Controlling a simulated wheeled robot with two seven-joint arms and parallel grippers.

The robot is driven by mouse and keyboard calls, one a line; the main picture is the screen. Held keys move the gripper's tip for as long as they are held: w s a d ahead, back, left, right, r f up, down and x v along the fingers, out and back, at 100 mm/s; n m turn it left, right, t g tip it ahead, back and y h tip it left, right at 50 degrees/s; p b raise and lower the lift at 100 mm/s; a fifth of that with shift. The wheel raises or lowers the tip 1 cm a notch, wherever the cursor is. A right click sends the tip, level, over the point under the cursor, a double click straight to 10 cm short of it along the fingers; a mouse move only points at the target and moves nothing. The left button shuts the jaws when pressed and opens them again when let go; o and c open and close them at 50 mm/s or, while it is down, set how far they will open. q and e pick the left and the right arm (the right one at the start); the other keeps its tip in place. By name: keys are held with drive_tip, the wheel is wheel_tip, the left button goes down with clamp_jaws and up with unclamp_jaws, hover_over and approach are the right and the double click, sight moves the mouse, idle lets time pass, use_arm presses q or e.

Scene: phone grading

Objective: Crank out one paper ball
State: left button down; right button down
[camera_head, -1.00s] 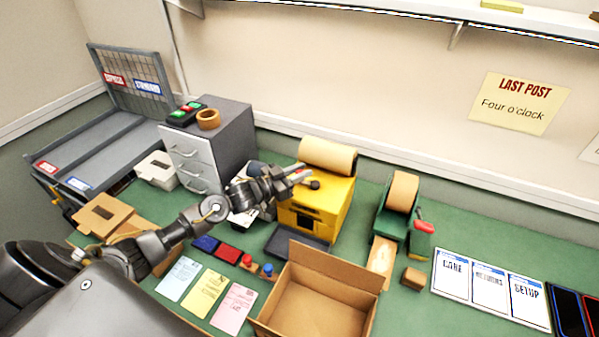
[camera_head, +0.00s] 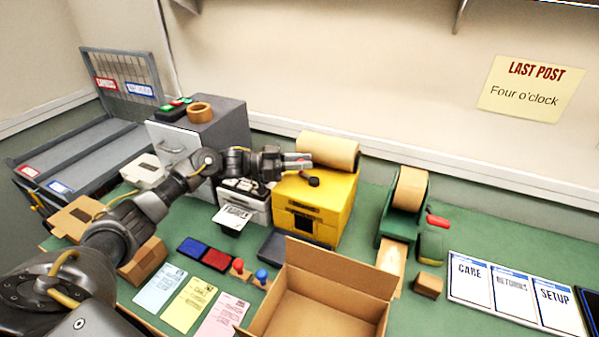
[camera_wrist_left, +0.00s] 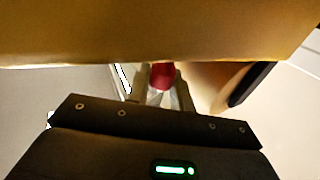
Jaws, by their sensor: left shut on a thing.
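The yellow machine (camera_head: 338,207) with a paper roll (camera_head: 328,150) on top stands against the back of the green bench. My left gripper (camera_head: 303,160) reaches in from the left at the machine's upper left side, just in front of the roll. In the left wrist view, its fingers are shut on the red crank handle (camera_wrist_left: 162,76). A black knob (camera_head: 313,181) shows just below the fingertips. The rest of the crank is mostly hidden by the gripper. No loose paper ball is visible. My right gripper is out of view.
An open cardboard box (camera_head: 320,305) stands in front of the machine. A grey printer-like device (camera_head: 245,200) and a drawer unit (camera_head: 205,140) are to its left. A green tape dispenser (camera_head: 400,215) is to its right. Stamps and coloured sheets lie at the front.

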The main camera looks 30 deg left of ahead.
use_arm(q)
drive_tip(key=shift+w+g, duration=0.1)
drive_tip(key=shift+g, duration=0.2)
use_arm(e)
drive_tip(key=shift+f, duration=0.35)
use_arm(q)
drive_tip(key=c, duration=1.3)
unclamp_jaws()
drive_tip(key=shift+o, duration=0.2)
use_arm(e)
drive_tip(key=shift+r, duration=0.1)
